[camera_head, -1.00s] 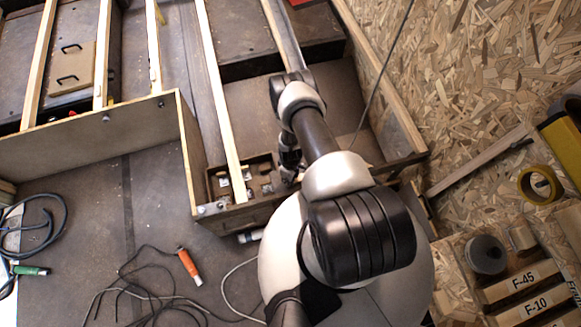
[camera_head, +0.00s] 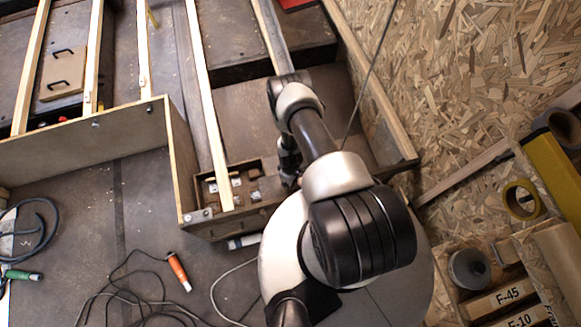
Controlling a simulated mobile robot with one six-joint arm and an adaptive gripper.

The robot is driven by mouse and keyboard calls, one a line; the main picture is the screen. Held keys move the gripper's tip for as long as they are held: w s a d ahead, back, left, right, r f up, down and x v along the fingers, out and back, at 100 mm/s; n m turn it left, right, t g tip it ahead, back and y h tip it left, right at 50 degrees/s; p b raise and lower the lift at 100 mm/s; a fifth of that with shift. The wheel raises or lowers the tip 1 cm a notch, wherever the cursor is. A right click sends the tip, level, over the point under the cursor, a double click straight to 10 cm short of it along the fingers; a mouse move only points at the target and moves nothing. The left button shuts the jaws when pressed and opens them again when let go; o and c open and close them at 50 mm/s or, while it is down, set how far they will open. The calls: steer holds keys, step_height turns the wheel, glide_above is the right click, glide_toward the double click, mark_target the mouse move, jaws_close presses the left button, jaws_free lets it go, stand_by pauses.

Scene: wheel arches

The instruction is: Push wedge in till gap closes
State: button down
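My gripper (camera_head: 288,170) points down at the right end of a small brown wooden tray and is mostly hidden behind my own arm. Its fingers are too small and dark to show whether they are open or shut. The tray (camera_head: 203,217) has compartments holding several small metal pieces (camera_head: 237,184). A long pale wooden strip (camera_head: 207,100) runs down into it. I cannot make out a wedge or its gap; they may be among the small pieces or hidden by my arm.
A wooden side panel (camera_head: 85,142) stands at left. A chipboard wall (camera_head: 450,90) is at right, with a yellow tape roll (camera_head: 522,200) and labelled blocks (camera_head: 503,295) beside it. An orange-handled tool (camera_head: 178,270) and loose black cables (camera_head: 125,296) lie on the dark floor.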

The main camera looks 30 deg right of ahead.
steer(key=shift+a, duration=0.2)
steer(key=c, duration=1.2)
jaws_free()
steer(key=shift+a, duration=0.1)
steer(key=shift+c, duration=0.2)
steer(key=shift+w, duration=0.1)
step_height(320, 180, up, 12)
